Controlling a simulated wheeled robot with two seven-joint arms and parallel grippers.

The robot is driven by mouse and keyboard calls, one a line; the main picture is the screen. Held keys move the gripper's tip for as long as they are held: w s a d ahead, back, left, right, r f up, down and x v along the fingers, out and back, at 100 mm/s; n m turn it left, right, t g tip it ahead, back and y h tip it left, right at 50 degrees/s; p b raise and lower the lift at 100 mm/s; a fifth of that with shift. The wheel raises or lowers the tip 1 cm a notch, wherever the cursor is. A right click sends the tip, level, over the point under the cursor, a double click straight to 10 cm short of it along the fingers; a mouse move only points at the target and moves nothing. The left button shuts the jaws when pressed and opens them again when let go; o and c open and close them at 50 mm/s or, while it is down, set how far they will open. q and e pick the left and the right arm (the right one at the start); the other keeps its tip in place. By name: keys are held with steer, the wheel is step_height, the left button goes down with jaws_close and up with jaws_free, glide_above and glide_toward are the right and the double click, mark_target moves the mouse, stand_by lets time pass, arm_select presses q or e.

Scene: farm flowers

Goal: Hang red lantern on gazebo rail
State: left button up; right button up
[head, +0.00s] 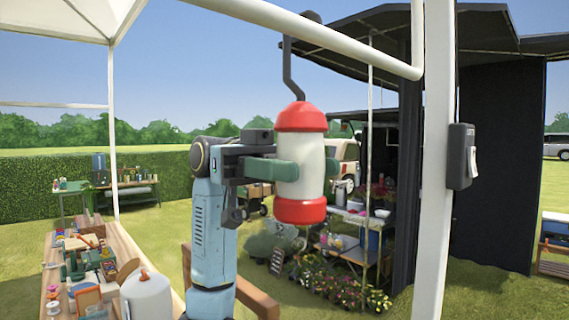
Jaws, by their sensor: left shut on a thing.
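The red lantern (300,210) has a red cap, a white body and a red base, and it is upright in the middle of the view. A bent dark grey hook (289,75) rises from its cap to the white gazebo rail (330,40). The hook's top shows just above the rail, so it seems to pass behind or over it; I cannot tell whether it bears on the rail. My left gripper (308,170) is shut on the lantern's white body, with green fingers at its sides. My right gripper is not in view.
A white gazebo post (437,180) with a dark box (461,157) stands right of the lantern. A wooden table (120,260) with tools and a white canister (147,297) is at lower left. A dark stall with flowers (350,290) stands behind. Air around the lantern looks clear.

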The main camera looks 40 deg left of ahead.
arm_select(q)
steer(key=shift+s+d, duration=0.1)
steer(key=shift+d, duration=1)
steer(key=d+f, duration=0.1)
steer(key=d+f+b, duration=0.1)
steer(key=d, duration=0.1)
steer(key=d+f+b, duration=0.1)
steer(key=shift+s+d, duration=0.2)
steer(key=shift+f+b, duration=0.4)
steer(key=shift+b, duration=0.15)
stand_by(0.8)
steer(key=o, duration=1)
steer(key=shift+o, duration=0.3)
steer(key=shift+o, duration=1)
